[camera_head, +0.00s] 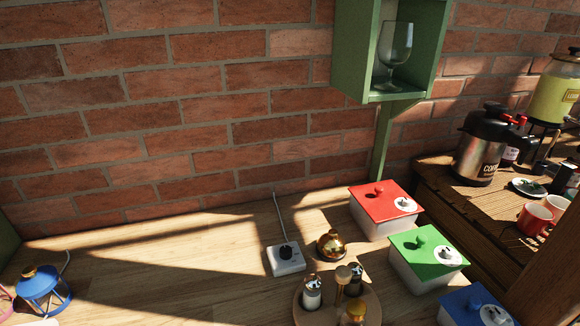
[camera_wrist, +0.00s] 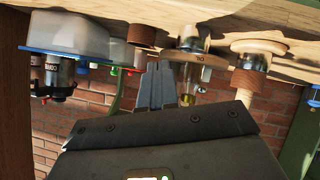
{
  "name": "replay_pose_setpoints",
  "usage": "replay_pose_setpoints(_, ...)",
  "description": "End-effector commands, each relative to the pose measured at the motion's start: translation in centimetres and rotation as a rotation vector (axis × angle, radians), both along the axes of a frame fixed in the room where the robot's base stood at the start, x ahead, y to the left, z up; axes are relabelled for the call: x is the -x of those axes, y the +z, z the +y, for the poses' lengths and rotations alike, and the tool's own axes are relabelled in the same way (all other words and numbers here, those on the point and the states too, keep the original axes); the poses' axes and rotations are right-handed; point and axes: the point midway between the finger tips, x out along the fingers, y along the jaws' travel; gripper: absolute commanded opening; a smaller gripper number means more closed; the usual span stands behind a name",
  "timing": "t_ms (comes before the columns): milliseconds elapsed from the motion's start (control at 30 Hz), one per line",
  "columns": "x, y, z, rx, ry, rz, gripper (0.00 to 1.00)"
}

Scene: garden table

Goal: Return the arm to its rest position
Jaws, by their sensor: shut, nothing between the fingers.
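My gripper (camera_wrist: 158,78) shows in the wrist view, its two dark grey fingers together with nothing between them. My dark wrist housing fills the lower middle of that view. The wrist picture is upside down: the wooden table top (camera_wrist: 285,18) is along its upper edge. The fingers appear in front of a brick wall (camera_wrist: 215,95) and several table items, and no contact with them can be seen. The head view shows neither my arm nor my gripper.
On the table (camera_head: 130,275) in the head view are red-lidded (camera_head: 384,213) and green-lidded (camera_head: 428,257) boxes, a socket block (camera_head: 286,262), a round tray with shakers (camera_head: 300,305), and a blue lantern (camera_head: 44,292). A green shelf (camera_head: 351,50) holds a glass. The table's middle left is clear.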

Motion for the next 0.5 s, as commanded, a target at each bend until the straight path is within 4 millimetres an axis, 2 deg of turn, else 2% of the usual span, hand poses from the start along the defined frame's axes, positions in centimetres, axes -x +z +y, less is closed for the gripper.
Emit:
replay_pose_setpoints(33,2.1,0.0,0.1,-0.024,-0.022,-0.010,0.00)
replay_pose_setpoints(167,6.2,1.4,0.3,-0.099,-0.079,-0.065,0.00)
replay_pose_setpoints(300,10.3,3.7,0.7,-0.188,-0.124,-0.127,0.00)
replay_pose_setpoints(500,14.7,7.2,1.4,-0.302,-0.161,-0.199,0.00)
